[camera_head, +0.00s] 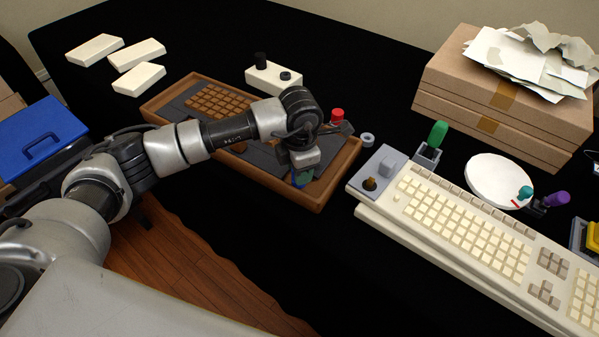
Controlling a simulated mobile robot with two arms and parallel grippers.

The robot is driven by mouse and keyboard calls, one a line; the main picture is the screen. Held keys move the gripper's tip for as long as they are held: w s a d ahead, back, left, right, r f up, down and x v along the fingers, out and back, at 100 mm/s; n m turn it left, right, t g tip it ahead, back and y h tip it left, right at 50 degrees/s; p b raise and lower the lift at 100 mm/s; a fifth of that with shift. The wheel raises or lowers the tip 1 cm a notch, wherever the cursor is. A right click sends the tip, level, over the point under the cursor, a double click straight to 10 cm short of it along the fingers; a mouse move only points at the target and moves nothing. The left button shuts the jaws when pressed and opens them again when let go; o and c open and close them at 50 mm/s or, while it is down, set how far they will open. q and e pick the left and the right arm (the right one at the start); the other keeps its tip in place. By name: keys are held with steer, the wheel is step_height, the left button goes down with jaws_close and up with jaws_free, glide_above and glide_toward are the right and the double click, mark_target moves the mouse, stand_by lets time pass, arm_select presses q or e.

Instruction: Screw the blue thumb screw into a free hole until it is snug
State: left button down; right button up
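My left gripper (303,172) points down over the right part of a brown open case (260,183) with a dark inside. A small blue piece, seemingly the blue thumb screw (296,182), shows right at its fingertips. The wrist covers most of this spot, so I cannot tell whether the fingers grip the screw or only stand around it. No free hole can be made out. A red knob (337,114) stands near the case's far right corner. My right gripper is not in view.
A cream keyboard (465,225) lies close on the right. Cardboard boxes (440,85) stand at back right. Cream blocks (138,79) lie at back left. Black cloth is clear in front.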

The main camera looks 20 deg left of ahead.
arm_select(q)
steer(key=shift+m, duration=0.3)
steer(key=shift+f, duration=0.1)
steer(key=c, duration=0.7)
jaws_free()
steer(key=shift+c, duration=0.2)
steer(key=shift+r+p, duration=1.75)
steer(key=shift+r, duration=1.3)
